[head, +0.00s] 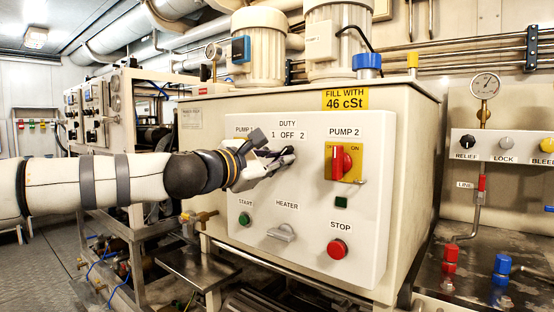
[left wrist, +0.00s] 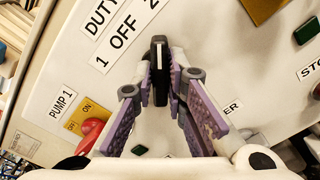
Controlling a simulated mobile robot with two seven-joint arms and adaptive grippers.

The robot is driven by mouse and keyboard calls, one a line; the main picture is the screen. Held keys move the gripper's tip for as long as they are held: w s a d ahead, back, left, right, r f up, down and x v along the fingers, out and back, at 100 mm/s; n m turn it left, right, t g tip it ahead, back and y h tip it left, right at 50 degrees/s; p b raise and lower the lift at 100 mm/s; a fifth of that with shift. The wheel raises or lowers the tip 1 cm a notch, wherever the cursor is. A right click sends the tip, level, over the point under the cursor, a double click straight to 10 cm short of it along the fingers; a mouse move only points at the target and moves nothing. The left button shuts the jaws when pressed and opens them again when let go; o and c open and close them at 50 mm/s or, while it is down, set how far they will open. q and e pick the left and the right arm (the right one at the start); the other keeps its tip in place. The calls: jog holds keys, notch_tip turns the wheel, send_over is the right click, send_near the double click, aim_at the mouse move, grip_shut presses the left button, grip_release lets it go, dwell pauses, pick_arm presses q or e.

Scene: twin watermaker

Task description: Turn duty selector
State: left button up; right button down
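The duty selector (left wrist: 160,70) is a black knob with a white line, on the white control panel (head: 305,255) under the label "DUTY 1 OFF 2" (head: 288,135). My left gripper (head: 290,157) reaches it from the left. In the left wrist view the two fingertips (left wrist: 162,88) lie close on either side of the knob, with no clear gap, so the gripper looks shut on it. The white line points up in that view, roughly toward the "2". In the head view the fingers hide most of the knob. My right gripper is not in view.
Around the selector are the red-and-yellow pump 2 switch (head: 341,161), the green start button (head: 244,219), the grey heater handle (head: 282,232) and the red stop button (head: 337,249). The pump 1 switch (left wrist: 92,130) lies close to my left gripper.

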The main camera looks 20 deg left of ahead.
pick_arm(q)
jog(key=shift+o, duration=1.3)
jog(key=v, duration=1.2)
